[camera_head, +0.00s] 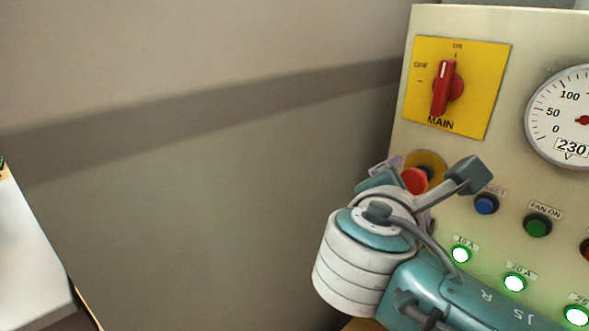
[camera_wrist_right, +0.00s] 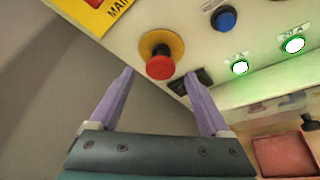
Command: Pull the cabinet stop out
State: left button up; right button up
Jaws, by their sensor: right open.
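The cabinet stop is a red mushroom button (camera_head: 414,180) on a yellow round backing, low on the left of the cream cabinet front, below the MAIN switch. In the right wrist view the red button (camera_wrist_right: 160,67) shows whole, with its yellow disc (camera_wrist_right: 161,42) behind it. My right gripper (camera_wrist_right: 158,80) is open, its two purple fingers pointing at the panel on either side of the button. I cannot tell whether they touch it. In the head view my right wrist and gripper partly cover the button. My left gripper is not in view.
The red MAIN switch (camera_head: 446,88) on a yellow plate sits above. A dial (camera_head: 575,115) is at the right. A blue button (camera_head: 486,204), a green button (camera_head: 537,226) and lit green lamps (camera_head: 514,282) are right of my gripper. Left of the cabinet is a bare wall.

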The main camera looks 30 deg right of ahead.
jog(key=b+v, duration=0.1)
jog(key=v, duration=0.5)
jog(key=shift+s+a, duration=0.2)
jog(key=shift+a, duration=0.15)
